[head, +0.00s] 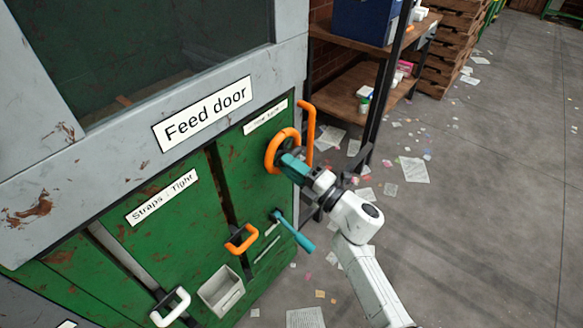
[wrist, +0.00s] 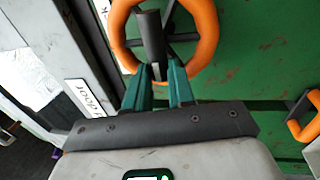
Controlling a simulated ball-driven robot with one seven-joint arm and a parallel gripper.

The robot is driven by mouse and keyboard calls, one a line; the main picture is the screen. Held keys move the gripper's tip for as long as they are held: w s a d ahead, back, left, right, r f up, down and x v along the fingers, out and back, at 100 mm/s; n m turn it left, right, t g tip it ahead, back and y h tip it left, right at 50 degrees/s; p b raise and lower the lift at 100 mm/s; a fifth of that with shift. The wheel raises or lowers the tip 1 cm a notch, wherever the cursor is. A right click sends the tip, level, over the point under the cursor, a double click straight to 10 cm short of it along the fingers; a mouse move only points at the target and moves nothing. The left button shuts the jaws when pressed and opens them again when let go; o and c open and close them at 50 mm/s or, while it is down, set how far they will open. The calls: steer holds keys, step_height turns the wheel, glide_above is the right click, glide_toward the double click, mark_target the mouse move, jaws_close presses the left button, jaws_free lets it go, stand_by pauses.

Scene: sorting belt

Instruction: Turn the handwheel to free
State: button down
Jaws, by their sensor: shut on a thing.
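The handwheel is an orange ring (head: 269,154) with dark spokes on the green door panel, below a small label (head: 265,118) too small to read surely. In the wrist view the orange rim (wrist: 208,32) fills the top middle. A dark grip or knob (wrist: 151,35) stands up from the wheel in front of the rim. My gripper (head: 290,162) reaches the wheel from the right. Its teal fingers (wrist: 161,75) are shut on the dark grip. The wheel's hub is partly hidden behind the grip and fingers.
An orange upright lever (head: 308,125) stands close right of the wheel. Below are a teal-handled lever (head: 297,233), an orange handle (head: 241,241), a white handle (head: 171,306) and a grey box (head: 221,291). A sign (head: 160,196) reads "Straps : Tight". Shelving (head: 372,88) stands behind; paper litters the floor.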

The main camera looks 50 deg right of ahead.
steer(key=shift+a+f, duration=0.1)
steer(key=c, duration=1)
jaws_free()
steer(key=shift+o, duration=0.2)
steer(key=s+f+b, duration=0.1)
steer(key=s+f, duration=0.1)
steer(key=s, duration=0.8)
steer(key=shift+s+d, duration=0.25)
steer(key=shift+s, duration=0.05)
